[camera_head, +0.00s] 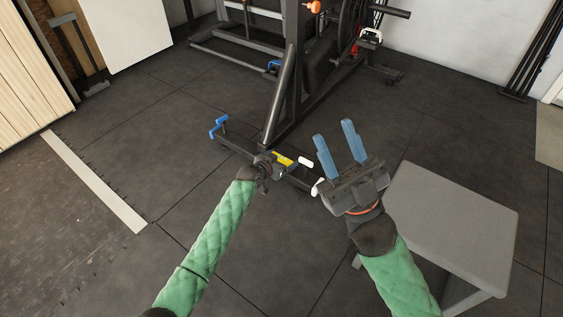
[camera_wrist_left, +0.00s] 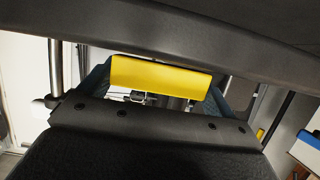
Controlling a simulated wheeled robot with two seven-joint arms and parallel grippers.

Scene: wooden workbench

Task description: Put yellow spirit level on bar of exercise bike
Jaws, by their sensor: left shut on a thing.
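The yellow spirit level (camera_head: 284,160) shows in the head view as a short yellow piece at the end of my left arm. In the left wrist view the level (camera_wrist_left: 160,77) is a broad yellow block, slightly tilted, between blue fingers. My left gripper (camera_head: 272,163) is shut on it. A dark low bar (camera_head: 236,147) of the exercise machine runs past the level; I cannot tell whether they touch. A wide dark beam (camera_wrist_left: 200,20) crosses the top of the left wrist view. My right gripper (camera_head: 341,145) is open and empty, its two blue fingers apart, right of the level.
The black machine frame (camera_head: 284,98) rises behind the left gripper. Blue-ended parts (camera_head: 218,126) stand left of it. A grey flat-topped bench (camera_head: 450,215) is at the right, close to my right arm. Dark floor tiles (camera_head: 150,110) are clear at the left.

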